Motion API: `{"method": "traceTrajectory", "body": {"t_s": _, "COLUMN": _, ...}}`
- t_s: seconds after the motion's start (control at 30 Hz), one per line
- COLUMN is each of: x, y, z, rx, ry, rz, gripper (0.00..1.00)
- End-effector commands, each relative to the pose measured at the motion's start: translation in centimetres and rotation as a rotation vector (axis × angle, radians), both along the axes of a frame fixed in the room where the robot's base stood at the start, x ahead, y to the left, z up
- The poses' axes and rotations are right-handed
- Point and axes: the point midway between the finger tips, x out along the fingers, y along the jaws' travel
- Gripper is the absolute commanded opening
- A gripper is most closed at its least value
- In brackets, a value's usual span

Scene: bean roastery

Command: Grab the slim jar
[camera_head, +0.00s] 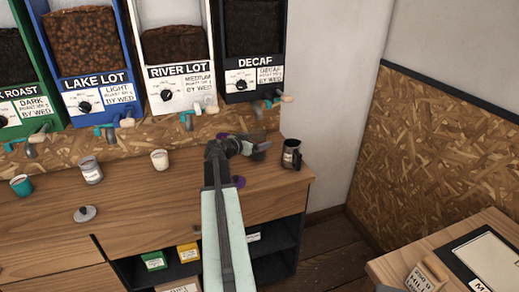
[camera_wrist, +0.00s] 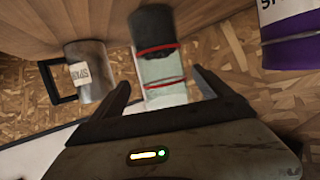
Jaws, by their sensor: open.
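A slim clear jar (camera_wrist: 160,68) with a dark end and red bands shows in the wrist view, upper middle. It lies in line with the gap between the fingers of my gripper (camera_wrist: 160,84), which are apart. The jar's lower end reaches down toward the gap; I cannot tell whether the fingers touch it. In the head view my gripper (camera_head: 262,150) is over the right part of the wooden counter, and the jar is hidden there by my arm.
A dark pitcher (camera_head: 291,154) stands right of my gripper; the wrist view shows it at left (camera_wrist: 88,72). A purple-labelled container (camera_wrist: 290,38) is at the wrist view's right.

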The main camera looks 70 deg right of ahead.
Motion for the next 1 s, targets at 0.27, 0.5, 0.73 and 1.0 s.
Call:
{"method": "traceTrajectory", "body": {"t_s": 0.27, "x": -0.2, "y": -2.6, "z": -0.7, "rx": 0.0, "ry": 0.001, "rz": -0.002, "gripper": 0.89}}
{"method": "traceTrajectory", "body": {"t_s": 0.5, "x": -1.0, "y": -5.4, "z": -1.4, "rx": 0.0, "ry": 0.001, "rz": -0.003, "gripper": 0.89}}
{"method": "traceTrajectory", "body": {"t_s": 0.73, "x": -1.1, "y": -5.3, "z": -1.3, "rx": 0.0, "ry": 0.001, "rz": -0.003, "gripper": 0.67}}
{"method": "traceTrajectory", "body": {"t_s": 1.0, "x": -1.1, "y": -5.3, "z": -1.3, "rx": 0.0, "ry": 0.001, "rz": -0.004, "gripper": 0.06}}
